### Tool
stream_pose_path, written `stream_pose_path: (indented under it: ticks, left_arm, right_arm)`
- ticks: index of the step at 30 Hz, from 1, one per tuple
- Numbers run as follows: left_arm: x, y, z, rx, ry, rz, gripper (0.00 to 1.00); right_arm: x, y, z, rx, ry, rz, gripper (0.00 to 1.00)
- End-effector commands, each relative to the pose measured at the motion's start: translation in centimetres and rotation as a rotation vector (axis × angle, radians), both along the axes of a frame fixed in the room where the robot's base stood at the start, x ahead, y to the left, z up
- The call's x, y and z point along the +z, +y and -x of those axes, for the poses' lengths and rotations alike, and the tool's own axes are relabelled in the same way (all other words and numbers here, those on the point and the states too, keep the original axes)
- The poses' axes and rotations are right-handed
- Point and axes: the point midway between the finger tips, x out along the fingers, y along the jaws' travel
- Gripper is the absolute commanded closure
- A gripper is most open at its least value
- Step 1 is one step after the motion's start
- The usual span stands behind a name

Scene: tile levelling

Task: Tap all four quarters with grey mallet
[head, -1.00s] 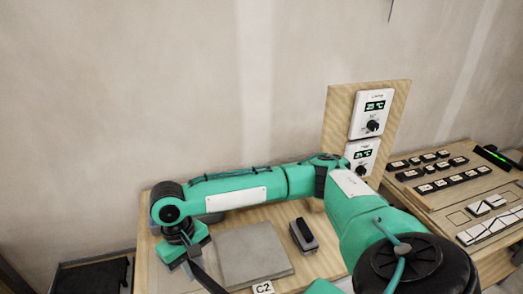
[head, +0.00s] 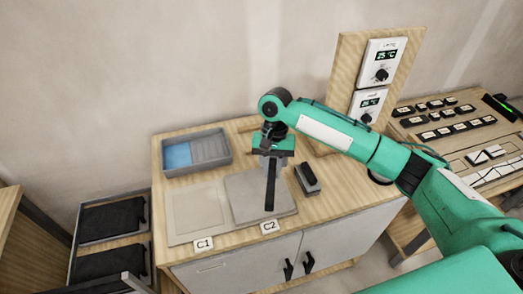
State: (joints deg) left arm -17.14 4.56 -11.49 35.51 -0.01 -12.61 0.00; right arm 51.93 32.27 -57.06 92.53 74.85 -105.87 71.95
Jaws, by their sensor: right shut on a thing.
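The right arm reaches in from the right, and my right gripper (head: 272,153) is shut on a mallet. The mallet's dark handle (head: 270,188) extends from the jaws toward the front edge, over the grey tile; its head is mostly hidden by the gripper. The grey square tile (head: 245,202) lies flat on the worktop behind the label C2 (head: 270,227). The gripper is above the tile's back right part; I cannot tell whether the mallet touches it. My left gripper is out of view.
A pale square panel (head: 195,213) lies left of the tile by label C1 (head: 204,244). A grey tray (head: 225,150) with a blue section stands behind. A dark block with a grey top (head: 308,178) sits right of the tile. An upright dial board (head: 345,70) stands at the back right.

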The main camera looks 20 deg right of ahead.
Motion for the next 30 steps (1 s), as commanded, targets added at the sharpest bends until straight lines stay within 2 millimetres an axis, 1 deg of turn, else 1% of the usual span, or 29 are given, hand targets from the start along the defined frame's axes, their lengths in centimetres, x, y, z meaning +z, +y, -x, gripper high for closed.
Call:
stream_pose_path:
  ticks: [1, 3, 6, 9, 12, 17, 23, 26, 30]
  left_arm:
    - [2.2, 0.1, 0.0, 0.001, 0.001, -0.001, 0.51]
    - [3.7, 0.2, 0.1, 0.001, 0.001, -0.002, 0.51]
    - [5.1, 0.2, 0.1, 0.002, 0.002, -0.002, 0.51]
    - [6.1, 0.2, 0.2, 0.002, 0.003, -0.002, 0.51]
    - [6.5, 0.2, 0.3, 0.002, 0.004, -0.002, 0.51]
    - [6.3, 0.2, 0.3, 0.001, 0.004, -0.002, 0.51]
    - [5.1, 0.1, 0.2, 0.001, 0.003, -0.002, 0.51]
    - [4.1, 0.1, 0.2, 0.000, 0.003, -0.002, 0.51]
    - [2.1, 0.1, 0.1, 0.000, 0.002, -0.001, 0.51]
  right_arm:
    - [1.2, 0.9, -1.1, -0.061, 0.021, -0.012, 1.00]
    - [1.3, 1.8, -2.5, -0.150, 0.043, -0.022, 1.00]
    - [0.7, 2.7, -3.8, -0.257, 0.066, -0.034, 1.00]
    - [0.0, 3.2, -4.3, -0.332, 0.082, -0.044, 1.00]
    - [-0.6, 3.6, -4.6, -0.378, 0.087, -0.052, 1.00]
    - [-1.4, 3.8, -4.7, -0.400, 0.090, -0.054, 1.00]
    - [-2.9, 3.8, -4.7, -0.399, 0.089, -0.054, 1.00]
    - [-4.2, 3.8, -4.7, -0.399, 0.088, -0.054, 1.00]
    - [-6.0, 3.7, -4.7, -0.399, 0.086, -0.055, 1.00]
